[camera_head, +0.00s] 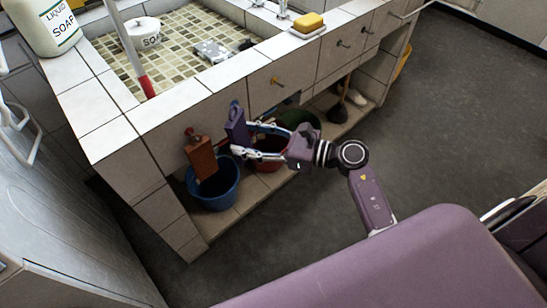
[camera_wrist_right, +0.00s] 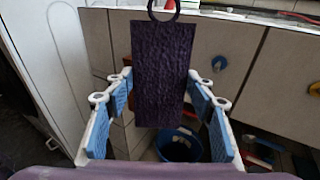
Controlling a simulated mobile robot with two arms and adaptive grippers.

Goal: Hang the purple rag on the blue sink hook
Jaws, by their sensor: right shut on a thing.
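The purple rag (camera_head: 236,124) hangs upright in front of the sink cabinet, with a ring at its top. My right gripper (camera_head: 243,140) is shut on it. In the right wrist view, the rag (camera_wrist_right: 162,75) is between the fingers (camera_wrist_right: 163,98), and its dark ring shows at the top edge. The blue hook (camera_wrist_right: 220,63) is on the cabinet front, right of the rag and apart from the ring in that view. In the head view I cannot make the hook out clearly near the rag. My left gripper is not in view.
An orange-brown rag (camera_head: 202,158) hangs left of the purple one. A yellow hook (camera_head: 276,81) and dark hooks are farther right. A blue bucket (camera_head: 214,190) and a red bucket (camera_head: 270,160) stand below. A plunger (camera_head: 340,105) is farther right. The floor beyond is clear.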

